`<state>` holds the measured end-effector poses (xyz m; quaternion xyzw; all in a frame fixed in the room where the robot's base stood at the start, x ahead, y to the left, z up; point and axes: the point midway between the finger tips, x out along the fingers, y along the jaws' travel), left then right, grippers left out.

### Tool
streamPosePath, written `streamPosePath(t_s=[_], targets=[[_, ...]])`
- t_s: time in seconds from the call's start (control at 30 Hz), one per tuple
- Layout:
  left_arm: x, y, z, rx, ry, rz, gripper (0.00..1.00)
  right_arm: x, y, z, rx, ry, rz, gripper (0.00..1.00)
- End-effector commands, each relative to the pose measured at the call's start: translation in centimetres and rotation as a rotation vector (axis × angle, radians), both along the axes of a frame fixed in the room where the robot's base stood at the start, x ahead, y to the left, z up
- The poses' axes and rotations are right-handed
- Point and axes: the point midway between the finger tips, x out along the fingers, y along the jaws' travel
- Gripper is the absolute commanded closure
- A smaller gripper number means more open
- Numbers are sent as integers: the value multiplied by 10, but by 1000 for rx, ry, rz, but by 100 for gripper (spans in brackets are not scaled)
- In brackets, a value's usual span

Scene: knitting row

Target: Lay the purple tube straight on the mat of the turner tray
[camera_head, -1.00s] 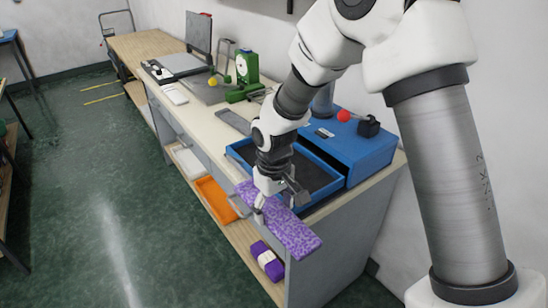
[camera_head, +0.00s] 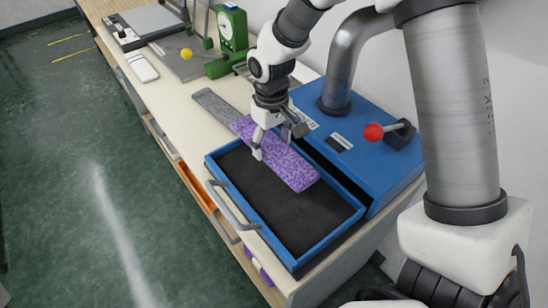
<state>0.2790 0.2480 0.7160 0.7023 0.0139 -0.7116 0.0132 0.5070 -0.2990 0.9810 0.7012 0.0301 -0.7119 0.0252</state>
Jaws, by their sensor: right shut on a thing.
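The purple tube (camera_head: 292,171), flat and speckled, is in my right gripper (camera_head: 277,147). The gripper is shut on it near its middle. The tube is over the far right part of the blue turner tray (camera_head: 318,249), roughly in line with the tray's long side. I cannot tell whether it touches the black mat (camera_head: 275,209), most of which is bare. The tray is pulled out from the blue turner box (camera_head: 372,165) and has a grey handle at its front. My left gripper is not in view.
A red-knobbed lever (camera_head: 374,132) sits on the turner box. A grey flat strip (camera_head: 217,104) lies on the bench beyond the tray. An orange bin (camera_head: 198,187) is below the bench.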

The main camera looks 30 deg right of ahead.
Motion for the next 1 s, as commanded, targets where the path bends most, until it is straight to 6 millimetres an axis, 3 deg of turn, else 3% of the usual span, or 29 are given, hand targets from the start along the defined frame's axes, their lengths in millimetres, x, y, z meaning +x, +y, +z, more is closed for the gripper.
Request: streamPosePath(t_s=[0.13,0.43,0.57,0.83,0.87,0.9,1.0], targets=[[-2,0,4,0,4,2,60,-3,1,-34,0,8,0,50],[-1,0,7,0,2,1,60,-3,1,-81,1,6,1,50],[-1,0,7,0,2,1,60,-2,1,-87,1,1,1,58],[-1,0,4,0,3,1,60,-2,1,-91,1,2,0,58],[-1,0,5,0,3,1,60,-2,1,-90,1,2,0,21],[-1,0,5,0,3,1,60,-2,1,-90,1,1,0,7],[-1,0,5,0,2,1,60,-2,1,-90,1,1,0,3]])
